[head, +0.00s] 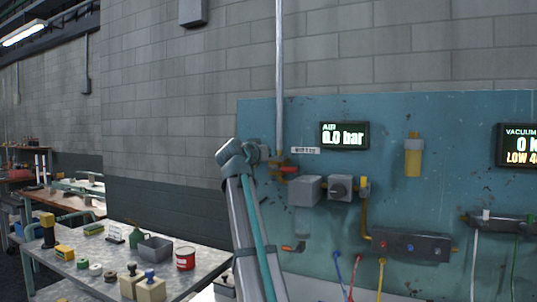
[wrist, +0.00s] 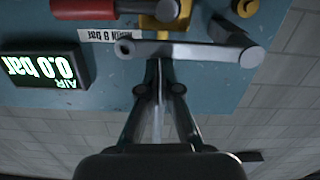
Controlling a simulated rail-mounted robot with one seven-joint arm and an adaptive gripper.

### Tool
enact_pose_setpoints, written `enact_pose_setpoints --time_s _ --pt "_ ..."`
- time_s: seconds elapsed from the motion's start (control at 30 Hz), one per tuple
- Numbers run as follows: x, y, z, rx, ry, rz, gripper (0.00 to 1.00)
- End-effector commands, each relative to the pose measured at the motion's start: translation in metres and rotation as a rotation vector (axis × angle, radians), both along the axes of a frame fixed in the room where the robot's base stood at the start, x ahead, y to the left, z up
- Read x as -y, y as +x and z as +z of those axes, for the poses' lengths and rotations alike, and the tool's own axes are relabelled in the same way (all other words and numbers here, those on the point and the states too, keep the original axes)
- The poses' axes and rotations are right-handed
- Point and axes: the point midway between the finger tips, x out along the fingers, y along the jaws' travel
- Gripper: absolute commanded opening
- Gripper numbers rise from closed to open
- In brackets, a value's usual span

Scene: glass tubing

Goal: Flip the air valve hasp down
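The air valve has a brass body (wrist: 165,12) and a red handle (wrist: 82,8) at the top of the upside-down wrist view. In the head view the red handle (head: 290,170) shows below the vertical pipe. A pale grey bar with round ends (wrist: 195,51), which looks like the hasp, lies across the front of the brass body in the wrist view. My gripper (wrist: 159,62) points at the bar. Its fingers converge and look shut, with nothing clearly held. I cannot tell whether the fingertips touch the bar. In the head view my arm covers the gripper's fingers.
The blue panel (head: 262,118) carries an AIR display (head: 344,135) reading 0.0 bar, a grey box (head: 305,190) and a yellow cylinder (head: 413,156). A grey vertical pipe (head: 279,70) runs above the valve. A cluttered workbench (head: 205,262) stands at the lower left.

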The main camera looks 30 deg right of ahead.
Motion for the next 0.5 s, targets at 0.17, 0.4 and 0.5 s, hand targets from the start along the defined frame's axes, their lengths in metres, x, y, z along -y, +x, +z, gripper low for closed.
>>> enact_pose_setpoints --time_s 0.17,0.4,0.5 --pt "-0.004 -0.002 0.024 0.002 -0.001 0.001 0.00" --pt "-0.036 -0.021 0.038 0.003 -0.003 0.005 0.00" --pt "-0.054 -0.032 0.039 0.004 -0.004 0.004 0.00"
